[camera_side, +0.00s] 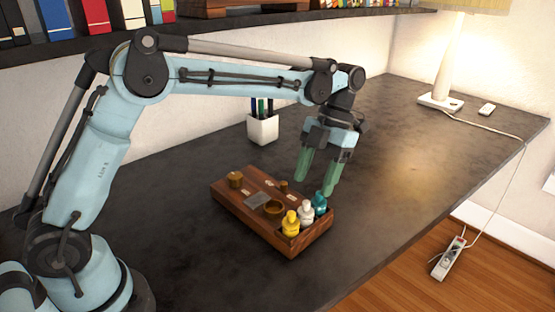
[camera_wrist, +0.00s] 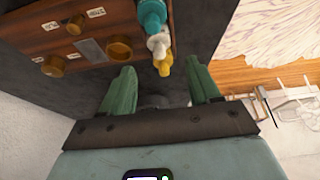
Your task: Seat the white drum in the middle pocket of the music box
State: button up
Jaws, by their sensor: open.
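The wooden music box (camera_side: 252,222) sits on the dark desk, and part of it shows at upper left in the wrist view (camera_wrist: 30,45). The white drum (camera_side: 306,213) stands at the box's right end between a yellow drum (camera_side: 291,224) and a teal drum (camera_side: 320,205). In the wrist view the white drum (camera_wrist: 158,44) is partly covered by its neighbours. Brass round parts (camera_side: 273,207) (camera_wrist: 118,50) show on the box top; I cannot tell which is the middle pocket. My gripper (camera_side: 315,185) is open and empty, its green fingers pointing down near the drums.
A white pen cup (camera_side: 263,129) stands behind the box. A lamp (camera_side: 440,101) and a small white object (camera_side: 487,109) are at the far right. The desk right of the box is clear up to its front edge. A bookshelf (camera_side: 300,14) runs along the back.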

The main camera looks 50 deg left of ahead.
jog(key=s+a+r+n+t, duration=0.1)
jog(key=a+r+n+t, duration=0.25)
jog(key=r+n, duration=0.55)
jog(key=s+a+f+n+t, duration=0.2)
jog(key=s+f+n+t, duration=0.2)
jog(key=n, duration=0.9)
jog(key=s+a+f+n+t, duration=0.3)
jog(key=s+n, duration=0.5)
jog(key=n, duration=0.5)
jog(key=shift+f+n+t, duration=0.3)
jog(key=shift+f+t, duration=0.25)
jog(key=shift+t, duration=0.1)
